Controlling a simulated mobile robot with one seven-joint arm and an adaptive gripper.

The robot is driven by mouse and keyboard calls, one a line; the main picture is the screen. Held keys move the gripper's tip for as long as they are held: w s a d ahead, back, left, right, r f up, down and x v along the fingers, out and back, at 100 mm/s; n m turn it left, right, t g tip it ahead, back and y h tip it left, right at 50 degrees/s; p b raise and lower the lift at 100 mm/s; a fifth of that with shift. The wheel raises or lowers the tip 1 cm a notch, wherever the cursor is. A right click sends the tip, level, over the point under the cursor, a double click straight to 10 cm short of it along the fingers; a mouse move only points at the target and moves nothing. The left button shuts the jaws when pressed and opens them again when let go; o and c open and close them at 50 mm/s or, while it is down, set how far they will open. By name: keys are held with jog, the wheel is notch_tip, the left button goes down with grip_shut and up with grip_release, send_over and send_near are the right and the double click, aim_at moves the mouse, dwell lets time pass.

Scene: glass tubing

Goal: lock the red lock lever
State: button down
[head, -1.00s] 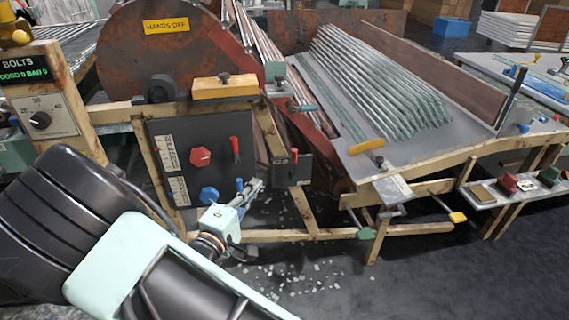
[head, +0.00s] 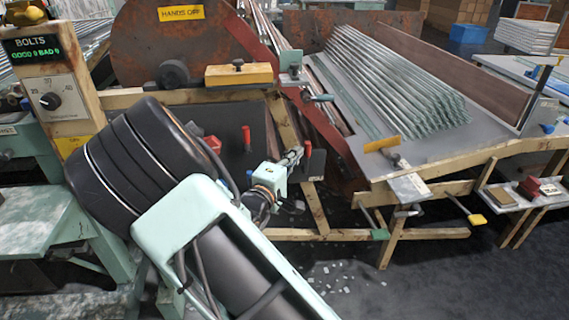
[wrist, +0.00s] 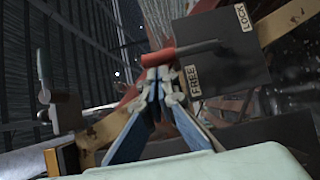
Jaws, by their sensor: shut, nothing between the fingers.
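The red lock lever (wrist: 159,57) shows in the wrist view with a red grip and a dark shaft on a dark plate (wrist: 228,70). The plate has a FREE label near the shaft and a LOCK label at its upper right corner. The lever lies on the FREE side, its grip pointing left. In the head view the lever (head: 307,150) stands just right of my gripper's tip. My gripper (wrist: 160,78) is shut and empty, its fingertips right at the red grip; I cannot tell whether they touch it. My gripper also shows in the head view (head: 292,157).
Another red handle (head: 246,136) and a red knob (head: 212,144) are on the control panel left of my gripper. A wooden frame (head: 314,208) stands below the lever. A sloped table with glass tubes (head: 400,85) is at the right.

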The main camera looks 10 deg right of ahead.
jog(key=shift+d+r+p, duration=0.15)
jog(key=shift+d+p, duration=0.1)
jog(key=shift+p, duration=0.05)
jog(key=shift+d+m+p, duration=0.25)
jog(key=shift+m+p, duration=0.05)
jog(key=shift+p, duration=0.1)
